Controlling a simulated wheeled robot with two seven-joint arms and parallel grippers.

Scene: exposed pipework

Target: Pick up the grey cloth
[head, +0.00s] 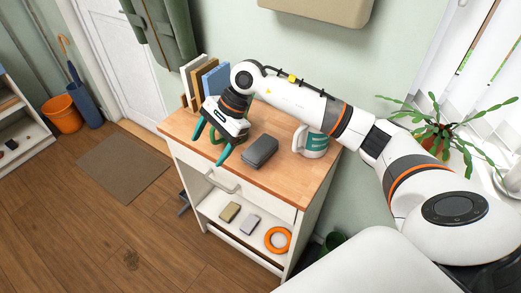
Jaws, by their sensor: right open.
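A dark grey, rounded block-shaped item (260,151) lies on the wooden top of the white cabinet (288,183). A smaller light grey flat item (250,224) lies on the open shelf below; I cannot tell for certain which of the two is the grey cloth. My right gripper (209,147) has teal fingers spread wide, pointing down over the left front part of the cabinet top, left of the dark grey item and apart from it. My left gripper is out of view.
Several books (214,80) stand at the back left. The shelf holds a tan block (230,212) and an orange ring (277,240).

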